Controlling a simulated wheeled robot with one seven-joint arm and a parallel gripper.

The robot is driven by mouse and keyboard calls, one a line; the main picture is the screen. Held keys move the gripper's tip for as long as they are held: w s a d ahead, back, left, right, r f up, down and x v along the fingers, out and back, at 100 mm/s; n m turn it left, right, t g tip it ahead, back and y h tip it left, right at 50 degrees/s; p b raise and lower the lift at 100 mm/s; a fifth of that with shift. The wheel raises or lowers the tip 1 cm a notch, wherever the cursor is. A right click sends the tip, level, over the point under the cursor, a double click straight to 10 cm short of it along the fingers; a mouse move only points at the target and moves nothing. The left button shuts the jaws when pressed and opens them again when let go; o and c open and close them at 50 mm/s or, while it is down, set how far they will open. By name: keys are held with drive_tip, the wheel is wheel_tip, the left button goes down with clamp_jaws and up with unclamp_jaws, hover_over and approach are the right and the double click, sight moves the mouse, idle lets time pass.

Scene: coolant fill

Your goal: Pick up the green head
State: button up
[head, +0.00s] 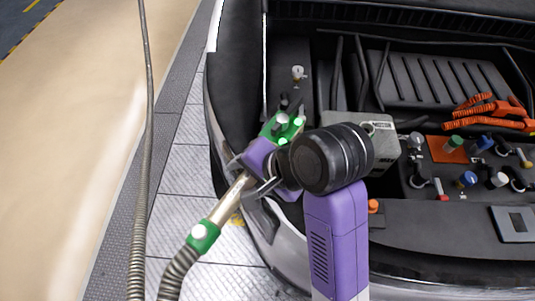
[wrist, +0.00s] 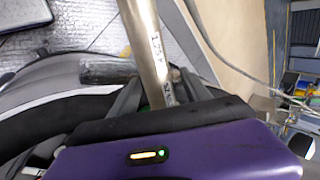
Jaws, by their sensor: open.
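The green head (head: 283,126) is at the upper end of a metal tube (head: 228,200), above the front left edge of the open car bay. The tube runs down left to a green collar (head: 203,237) and a ribbed hose (head: 178,272). My purple gripper (head: 244,178) is just below the green head, with its open fingers on either side of the tube. In the wrist view the tube (wrist: 147,40) passes between the fingers of my gripper (wrist: 160,90). Whether a finger touches the tube cannot be told. The green head is mostly hidden there.
The open bay holds a grey box (head: 385,150), orange cables (head: 490,113) and several coloured caps to the right. The car's front bumper (head: 250,235) curves below my gripper. A second hose (head: 146,130) hangs at the left. The plated floor (head: 170,175) there is clear.

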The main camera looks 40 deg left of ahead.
drive_tip(key=shift+x, duration=0.95)
clamp_jaws()
idle(0.6)
drive_tip(key=shift+w+r, duration=0.1)
drive_tip(key=shift+r, duration=0.1)
